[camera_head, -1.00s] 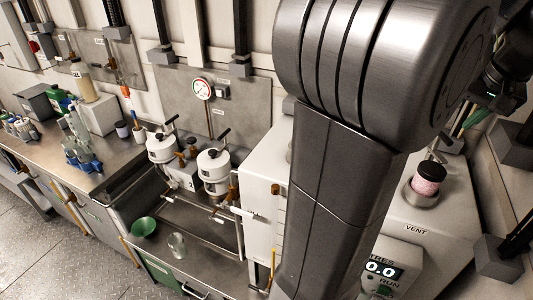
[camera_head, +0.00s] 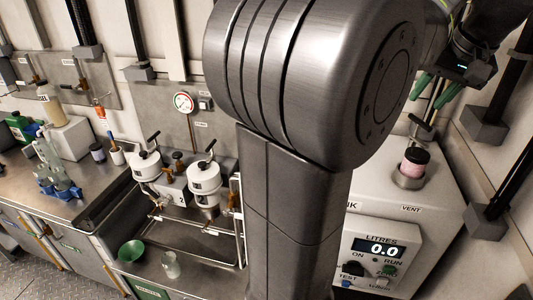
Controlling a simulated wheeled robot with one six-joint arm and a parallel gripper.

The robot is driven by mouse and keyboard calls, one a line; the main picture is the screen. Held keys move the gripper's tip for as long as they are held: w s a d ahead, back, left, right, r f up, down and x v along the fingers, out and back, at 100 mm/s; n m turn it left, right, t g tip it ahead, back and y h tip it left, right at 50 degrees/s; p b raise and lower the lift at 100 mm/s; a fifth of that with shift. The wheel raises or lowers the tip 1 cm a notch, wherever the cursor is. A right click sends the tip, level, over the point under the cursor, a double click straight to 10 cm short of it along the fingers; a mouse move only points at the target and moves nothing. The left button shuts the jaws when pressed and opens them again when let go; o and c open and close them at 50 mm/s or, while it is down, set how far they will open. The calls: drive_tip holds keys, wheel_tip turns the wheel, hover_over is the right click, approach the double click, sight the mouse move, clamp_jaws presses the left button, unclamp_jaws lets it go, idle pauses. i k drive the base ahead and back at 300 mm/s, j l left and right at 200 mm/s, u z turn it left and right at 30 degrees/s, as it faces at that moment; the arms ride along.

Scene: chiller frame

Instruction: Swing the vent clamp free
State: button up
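My gripper (camera_head: 436,92) is at the upper right, with its two green fingers pointing down and a gap between them. It looks open and empty, above and behind a jar of pink granules (camera_head: 413,164) with a black lid. The jar sits in a metal cup on the white cabinet, behind the VENT label (camera_head: 411,209). A small metal fitting with a dark handle (camera_head: 421,126) stands just behind the jar, below the fingers. It may be the vent clamp; the jar partly hides it. I cannot tell whether the fingers touch it.
My large grey arm link blocks the middle of the view. The white cabinet carries a litres display (camera_head: 381,249) reading 0.0. Two white lidded pots (camera_head: 204,178) stand over the sink at left, near a green funnel (camera_head: 131,251). Dark wall posts (camera_head: 489,125) stand close on the right.

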sight(420, 124)
drive_tip(key=k+j, duration=0.15)
drive_tip(key=j, duration=0.2)
drive_tip(key=k+j+z, duration=0.1)
drive_tip(key=j, duration=0.3)
drive_tip(key=k+j, duration=0.2)
drive_tip(key=j, duration=0.15)
drive_tip(key=k+j+z, duration=0.1)
drive_tip(key=j, duration=0.25)
drive_tip(key=i+l+z, duration=0.35)
drive_tip(key=i, duration=0.25)
